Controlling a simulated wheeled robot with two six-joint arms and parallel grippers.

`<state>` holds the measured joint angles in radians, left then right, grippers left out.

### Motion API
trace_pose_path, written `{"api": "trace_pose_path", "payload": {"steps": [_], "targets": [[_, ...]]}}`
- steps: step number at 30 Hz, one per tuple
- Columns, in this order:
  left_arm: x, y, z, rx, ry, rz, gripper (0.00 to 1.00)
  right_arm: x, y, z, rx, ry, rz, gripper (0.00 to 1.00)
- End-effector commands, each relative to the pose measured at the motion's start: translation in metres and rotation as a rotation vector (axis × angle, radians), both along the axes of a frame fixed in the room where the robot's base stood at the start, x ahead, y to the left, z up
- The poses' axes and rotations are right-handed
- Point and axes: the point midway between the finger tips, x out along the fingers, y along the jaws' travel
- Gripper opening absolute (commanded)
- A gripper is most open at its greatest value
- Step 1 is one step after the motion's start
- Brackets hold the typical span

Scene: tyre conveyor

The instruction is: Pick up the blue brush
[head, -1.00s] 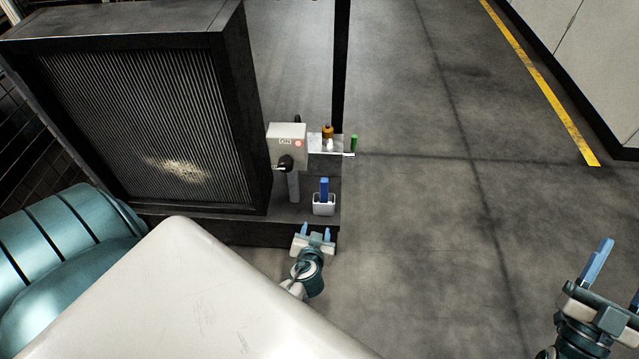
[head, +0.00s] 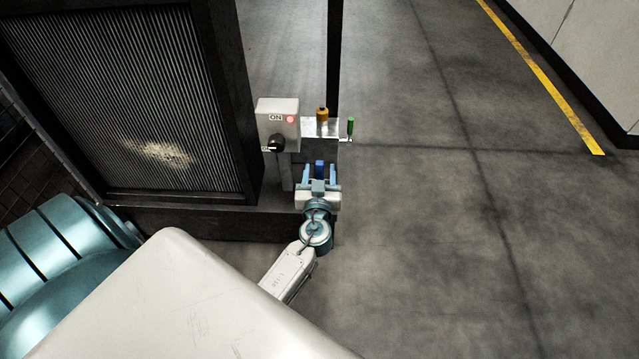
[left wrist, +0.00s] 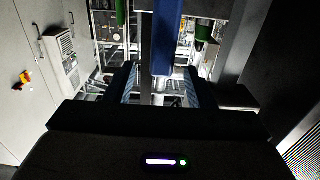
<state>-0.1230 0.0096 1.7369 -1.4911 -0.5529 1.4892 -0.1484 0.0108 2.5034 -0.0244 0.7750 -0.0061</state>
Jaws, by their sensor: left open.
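The blue brush (head: 319,167) stands upright at the end of the dark ledge, and its white holder is hidden behind my gripper in the head view. My left gripper (head: 319,176) is open, with its blue fingers either side of the brush in the head view. In the left wrist view the blue brush (left wrist: 166,40) shows large, running down from the top edge to between the open fingers (left wrist: 161,88). I cannot tell whether the fingers touch it. My right gripper is not in view.
A grey switch box (head: 277,118) with an ON label and dark knob stands left of the brush. Behind is a small metal shelf (head: 312,130) with an orange bottle (head: 322,114) and a green-handled tool (head: 350,126). A large ribbed panel (head: 120,100) fills the left. Floor at right is clear.

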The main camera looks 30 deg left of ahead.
Motion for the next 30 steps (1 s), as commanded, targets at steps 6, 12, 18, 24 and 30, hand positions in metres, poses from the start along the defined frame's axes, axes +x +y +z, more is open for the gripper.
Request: {"api": "trace_pose_path", "payload": {"steps": [6, 12, 18, 24, 30], "targets": [[0.026, 0.018, 0.006, 0.003, -0.002, 0.001, 0.49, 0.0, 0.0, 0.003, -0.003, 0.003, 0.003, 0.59], [0.041, 0.027, 0.004, 0.001, 0.001, 0.0, 0.49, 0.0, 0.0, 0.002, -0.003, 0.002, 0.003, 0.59], [0.042, 0.027, 0.003, 0.0, 0.0, -0.001, 0.49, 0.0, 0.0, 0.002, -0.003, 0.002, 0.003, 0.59], [0.041, 0.027, 0.003, 0.0, 0.0, -0.001, 0.14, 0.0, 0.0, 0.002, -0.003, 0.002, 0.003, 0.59], [0.041, 0.027, 0.004, 0.001, 0.001, 0.0, 0.0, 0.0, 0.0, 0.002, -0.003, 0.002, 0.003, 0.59]]}}
